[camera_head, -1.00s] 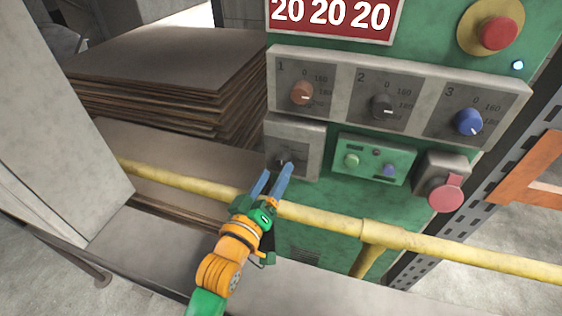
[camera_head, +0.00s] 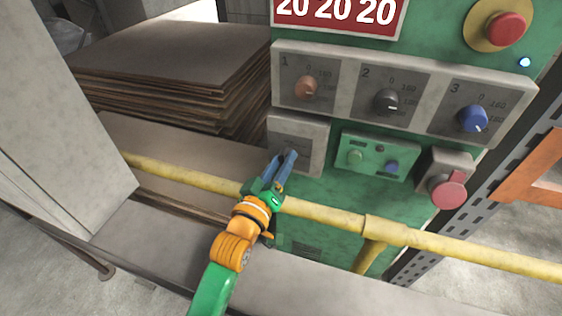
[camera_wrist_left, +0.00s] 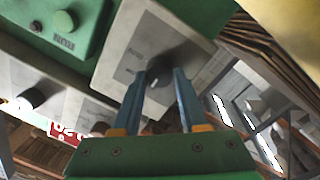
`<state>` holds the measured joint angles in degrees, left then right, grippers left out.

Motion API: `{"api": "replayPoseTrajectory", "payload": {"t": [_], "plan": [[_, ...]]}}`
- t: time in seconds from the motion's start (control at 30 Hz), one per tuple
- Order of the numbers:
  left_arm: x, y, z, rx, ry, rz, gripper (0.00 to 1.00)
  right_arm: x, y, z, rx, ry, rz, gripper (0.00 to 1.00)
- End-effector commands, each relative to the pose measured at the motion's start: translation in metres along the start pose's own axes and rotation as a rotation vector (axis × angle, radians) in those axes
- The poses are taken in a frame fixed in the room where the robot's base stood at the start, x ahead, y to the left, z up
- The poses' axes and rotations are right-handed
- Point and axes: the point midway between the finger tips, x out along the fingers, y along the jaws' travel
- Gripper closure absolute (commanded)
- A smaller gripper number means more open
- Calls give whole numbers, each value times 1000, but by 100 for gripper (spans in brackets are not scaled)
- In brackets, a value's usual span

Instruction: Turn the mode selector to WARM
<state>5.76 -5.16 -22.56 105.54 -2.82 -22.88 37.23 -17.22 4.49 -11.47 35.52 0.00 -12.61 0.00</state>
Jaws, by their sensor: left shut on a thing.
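The mode selector is a dark knob (camera_wrist_left: 160,72) on a small grey plate (camera_head: 313,145) below dial 1 on the green panel. In the head view it is mostly hidden by my left fingers. My left gripper (camera_head: 284,162) reaches over the yellow rail to it. In the left wrist view the two blue fingers of my left gripper (camera_wrist_left: 160,80) stand on either side of the knob and are shut on it. A light mark shows on the knob between the fingertips. The plate's lettering is too small to read. My right gripper is not in view.
A yellow rail (camera_head: 320,216) crosses in front of the panel, under my left arm. Three dials, orange (camera_head: 306,87), black (camera_head: 387,101) and blue (camera_head: 473,118), sit above.

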Motion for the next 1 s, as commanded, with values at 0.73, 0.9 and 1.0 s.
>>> {"api": "replayPoseTrajectory", "payload": {"t": [0.73, 0.9, 1.0], "plan": [[0, 4, -3, 537, -30, -23, 100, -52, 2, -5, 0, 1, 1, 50], [0, 4, -2, 638, -33, -26, 100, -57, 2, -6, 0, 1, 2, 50], [1, 4, -2, 684, -36, -29, 100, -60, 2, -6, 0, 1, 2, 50]]}}
